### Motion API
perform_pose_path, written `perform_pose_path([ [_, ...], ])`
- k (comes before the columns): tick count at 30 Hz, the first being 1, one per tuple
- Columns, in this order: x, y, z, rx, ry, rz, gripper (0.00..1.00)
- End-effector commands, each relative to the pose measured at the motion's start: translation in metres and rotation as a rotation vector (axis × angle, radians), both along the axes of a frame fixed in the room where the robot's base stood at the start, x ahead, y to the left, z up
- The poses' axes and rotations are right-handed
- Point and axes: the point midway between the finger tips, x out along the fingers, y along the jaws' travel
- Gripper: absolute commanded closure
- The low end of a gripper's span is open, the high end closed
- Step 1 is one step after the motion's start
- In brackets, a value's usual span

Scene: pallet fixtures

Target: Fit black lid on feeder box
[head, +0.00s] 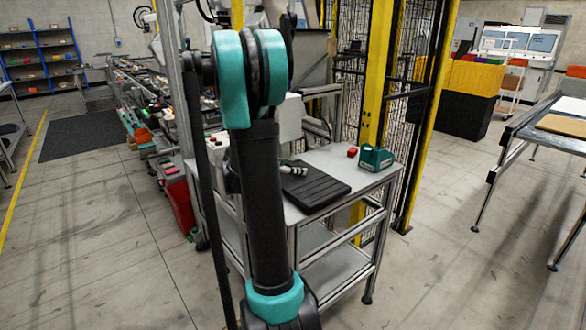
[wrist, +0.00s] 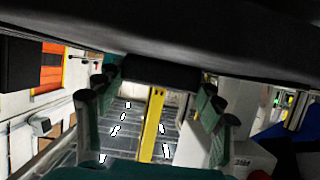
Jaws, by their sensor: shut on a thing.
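The black lid (head: 318,190) is a flat ribbed slab over the top of the grey cart in the head view. I cannot tell whether it touches the cart top. In the wrist view, the lid (wrist: 220,38) is a dark slab across the top, very close to the camera. My gripper (head: 293,168) is at the lid's far left edge, partly hidden by my arm. In the wrist view, my gripper (wrist: 160,74) has its green fingers on either side of a black block and is shut on the lid. A green box (head: 375,158), possibly the feeder box, stands at the cart's back right.
A small red block (head: 352,152) lies left of the green box. The cart top (head: 340,158) has bare room behind the lid. Yellow posts and a mesh fence (head: 376,75) stand close behind the cart. A red bin (head: 181,204) is on the floor at left.

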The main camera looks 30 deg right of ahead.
Motion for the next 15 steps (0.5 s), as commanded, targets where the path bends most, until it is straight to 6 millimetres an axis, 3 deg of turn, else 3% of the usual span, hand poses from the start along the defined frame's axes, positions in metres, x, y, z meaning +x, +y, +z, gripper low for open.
perform_pose_path([
  [10,0.0,0.0002,-0.0023,-0.001,0.001,0.0,0.83],
  [11,0.0001,0.0003,-0.003,0.0,0.0,0.0,0.31],
  [15,0.0,0.0003,-0.0027,0.0,0.0,0.0,0.14],
])
